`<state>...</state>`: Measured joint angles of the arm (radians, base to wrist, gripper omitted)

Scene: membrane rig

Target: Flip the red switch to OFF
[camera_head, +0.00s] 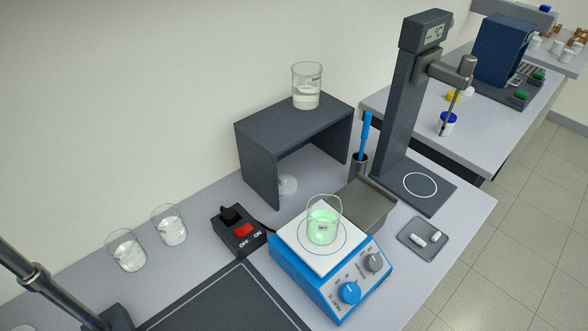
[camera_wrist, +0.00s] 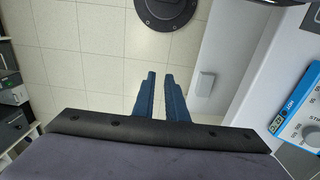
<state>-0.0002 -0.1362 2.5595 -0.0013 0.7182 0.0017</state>
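The red switch (camera_head: 243,230) is a rocker on a small black box (camera_head: 238,238) left of the hotplate. The label OFF is printed at its left and ON at its right; I cannot tell which side is pressed down. My gripper shows only in the wrist view (camera_wrist: 159,73). Its two blue fingers are close together with a narrow empty gap, pointing over the floor, away from the switch. The switch is not in the wrist view.
A blue hotplate (camera_head: 330,278) carries a beaker of green liquid (camera_head: 323,226). A dark shelf (camera_head: 258,170) with a beaker (camera_head: 306,86) stands behind. Two beakers (camera_head: 127,250) (camera_head: 169,226) stand left of the switch box. A dark stand (camera_head: 398,115) rises at the right.

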